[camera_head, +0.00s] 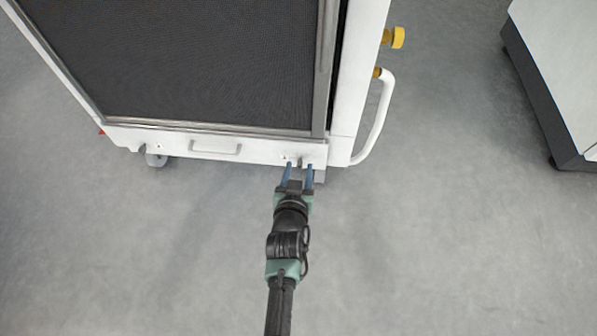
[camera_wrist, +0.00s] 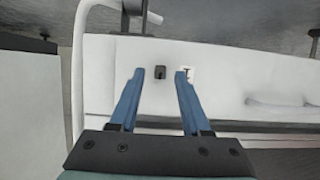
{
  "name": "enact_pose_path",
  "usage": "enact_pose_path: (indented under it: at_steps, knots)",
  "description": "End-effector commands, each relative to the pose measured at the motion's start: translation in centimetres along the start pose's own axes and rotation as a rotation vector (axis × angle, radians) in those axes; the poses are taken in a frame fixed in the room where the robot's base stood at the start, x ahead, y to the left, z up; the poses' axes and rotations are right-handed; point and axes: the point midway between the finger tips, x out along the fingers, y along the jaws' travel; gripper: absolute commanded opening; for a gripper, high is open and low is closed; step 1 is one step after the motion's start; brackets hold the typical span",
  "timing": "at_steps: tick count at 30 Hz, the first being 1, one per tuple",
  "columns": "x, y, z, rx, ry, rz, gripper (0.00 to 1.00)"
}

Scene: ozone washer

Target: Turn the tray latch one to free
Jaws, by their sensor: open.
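The tray latch, a small dark knob (camera_wrist: 160,72), sits on the white tray front (camera_wrist: 228,75). In the wrist view a small white label (camera_wrist: 189,70) with a dark mark is beside the latch, partly behind one fingertip. My gripper (camera_wrist: 158,75) is open, with its two blue fingers on either side of the latch and a gap to it on both sides. Contact with the panel cannot be told. In the head view my gripper (camera_head: 299,167) reaches the tray front (camera_head: 265,150) near its right end, where the latch (camera_head: 299,162) shows small between the fingertips.
A white curved push bar (camera_head: 383,115) and a yellow knob (camera_head: 398,38) stick out at the right. A white cabinet (camera_head: 560,70) stands farther right. The grey floor around my arm is clear.

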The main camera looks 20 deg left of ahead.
Motion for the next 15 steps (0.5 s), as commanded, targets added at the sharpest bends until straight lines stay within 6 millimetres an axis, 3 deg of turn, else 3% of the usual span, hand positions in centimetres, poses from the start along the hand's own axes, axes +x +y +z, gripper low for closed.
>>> enact_pose_path:
  at_steps: [5,12,15]
  knots:
    - [-0.02,-0.02,-0.03,0.0,0.0,0.0,0.47]
    - [-0.03,-0.01,-0.03,0.0,0.0,0.0,0.04]
    - [-0.03,-0.01,-0.02,0.0,0.0,0.0,0.0]
